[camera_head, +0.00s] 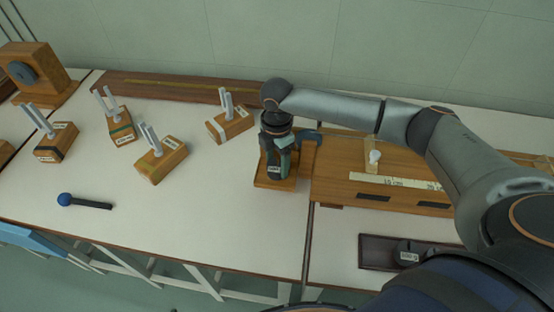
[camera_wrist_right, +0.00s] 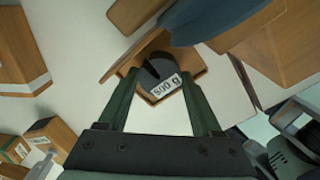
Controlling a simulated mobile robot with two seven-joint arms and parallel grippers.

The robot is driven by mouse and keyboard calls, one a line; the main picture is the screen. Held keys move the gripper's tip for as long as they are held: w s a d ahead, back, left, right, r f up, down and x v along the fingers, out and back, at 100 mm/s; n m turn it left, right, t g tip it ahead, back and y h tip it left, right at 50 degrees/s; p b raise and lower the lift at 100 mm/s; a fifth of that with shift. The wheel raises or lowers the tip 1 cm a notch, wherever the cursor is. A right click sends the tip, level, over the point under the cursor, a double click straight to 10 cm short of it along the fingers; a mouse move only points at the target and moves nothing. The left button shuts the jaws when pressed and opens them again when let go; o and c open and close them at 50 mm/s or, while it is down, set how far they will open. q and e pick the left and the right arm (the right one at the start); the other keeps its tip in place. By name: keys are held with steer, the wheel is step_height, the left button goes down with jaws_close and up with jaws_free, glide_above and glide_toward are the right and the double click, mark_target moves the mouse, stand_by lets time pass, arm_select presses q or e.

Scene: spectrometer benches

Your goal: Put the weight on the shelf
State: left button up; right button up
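The weight (camera_wrist_right: 158,75) is a dark slotted disc labelled "500 g". In the wrist view it lies between the two fingertips of my right gripper (camera_wrist_right: 160,78), which appear to touch its sides. The small wooden shelf (camera_wrist_right: 112,73) shows around and under it; I cannot tell whether the weight rests on it. In the head view my right gripper (camera_head: 277,160) points down over the shelf (camera_head: 262,183), and the weight's label (camera_head: 274,169) shows low between the fingers. The gripper hides much of the weight and shelf. My left gripper is out of view.
Several wooden blocks with metal prongs (camera_head: 160,165) stand to the left. A blue-headed mallet (camera_head: 88,203) lies near the front edge. A wooden board with a ruler (camera_head: 400,181) stands right of the shelf. A dark tray (camera_head: 374,254) holds another weight (camera_head: 408,257).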

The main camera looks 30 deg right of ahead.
mark_target(277, 165)
steer(key=o, duration=0.5)
steer(key=shift+c, duration=0.2)
step_height(277, 165, up, 12)
steer(key=p, duration=0.1)
steer(key=shift+r, duration=0.2)
